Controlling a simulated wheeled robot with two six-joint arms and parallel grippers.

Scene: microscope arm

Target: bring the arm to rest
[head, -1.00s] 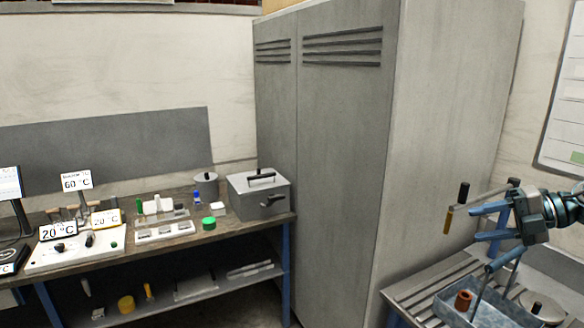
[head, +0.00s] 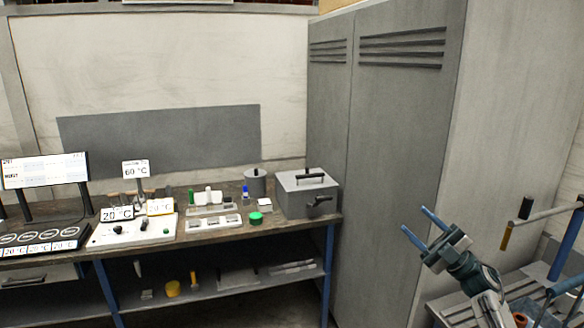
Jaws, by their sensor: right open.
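My right gripper (head: 414,219) is open and empty, its two blue fingers pointing up and to the left in front of the grey cabinet. A grey horizontal arm (head: 545,213) with a dark upright knob (head: 525,207) and a brownish-yellow hanging piece (head: 506,237) is at the right edge, on a blue post (head: 567,243). My right gripper is left of this arm and apart from it. The arm's far right end is cut off by the frame. My left gripper is not in view.
A tall grey cabinet (head: 400,150) stands between the two benches. The left bench holds a grey lidded box (head: 305,196), a green lid (head: 256,219), a white panel (head: 130,232) and displays (head: 44,171). A slatted grey bench (head: 462,314) is at the lower right.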

